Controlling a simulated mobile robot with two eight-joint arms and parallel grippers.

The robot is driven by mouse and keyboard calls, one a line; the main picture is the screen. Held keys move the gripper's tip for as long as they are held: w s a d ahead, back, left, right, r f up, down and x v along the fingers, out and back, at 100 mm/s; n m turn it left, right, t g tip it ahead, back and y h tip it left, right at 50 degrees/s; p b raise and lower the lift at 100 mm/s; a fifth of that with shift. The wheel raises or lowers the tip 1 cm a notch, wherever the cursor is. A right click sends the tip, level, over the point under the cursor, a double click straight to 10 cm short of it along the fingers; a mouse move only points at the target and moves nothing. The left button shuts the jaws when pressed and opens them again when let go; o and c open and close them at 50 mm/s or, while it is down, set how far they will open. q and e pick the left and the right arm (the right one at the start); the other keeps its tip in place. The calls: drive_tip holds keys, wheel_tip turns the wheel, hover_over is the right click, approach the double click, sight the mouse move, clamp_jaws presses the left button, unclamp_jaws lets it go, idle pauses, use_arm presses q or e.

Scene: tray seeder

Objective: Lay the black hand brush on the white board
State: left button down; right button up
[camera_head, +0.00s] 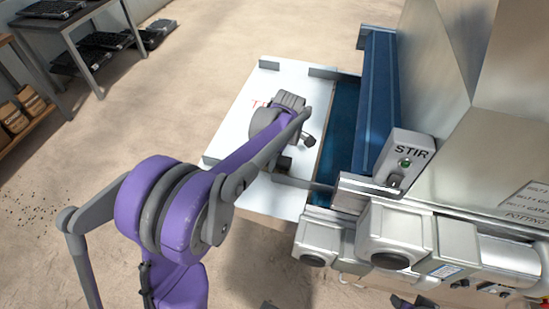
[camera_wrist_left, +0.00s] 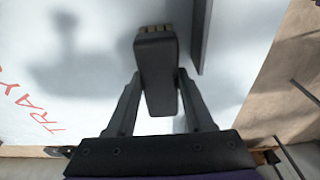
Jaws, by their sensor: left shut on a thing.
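The black hand brush (camera_wrist_left: 156,75) is held between the two fingers of my left gripper (camera_wrist_left: 159,90), its pale bristle end pointing away from my palm. The white board (camera_head: 229,130) lies below, with red lettering partly hidden by my arm. It also fills much of the left wrist view (camera_wrist_left: 100,20). The brush is over the board, and its shadow falls to the left, apart from it, so it looks raised. In the head view my arm covers most of the hand; a small dark piece by the front guide may be the brush. My right gripper is not clearly seen.
A dark guide strip (camera_head: 290,181) stands on the board's front part, close to the brush; it also shows in the wrist view (camera_wrist_left: 203,30). A blue trough (camera_head: 376,100) and a STIR switch box (camera_head: 404,160) stand to the right. Open floor lies left.

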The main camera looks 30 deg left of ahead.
sight(280, 159)
use_arm(q)
drive_tip(key=shift+f, duration=0.1)
drive_tip(key=c, duration=0.6)
unclamp_jaws()
drive_tip(key=shift+o, duration=0.2)
wheel_tip(280, 159, up, 12)
drive_tip(key=d, duration=0.2)
drive_tip(key=s+d+f+m+t+h, duration=0.1)
drive_tip(key=s+d+f+m, duration=0.3)
drive_tip(key=s+m, duration=0.6)
drive_tip(key=s+d+f+m+t, duration=0.4)
drive_tip(key=s+f+m, duration=0.1)
drive_tip(key=s+m, duration=0.5)
drive_tip(key=shift+s+m+t+h+p, duration=0.3)
drive_tip(key=shift+s+m+h+p, duration=0.15)
drive_tip(key=shift+s, duration=0.35)
drive_tip(key=shift+f, duration=0.1)
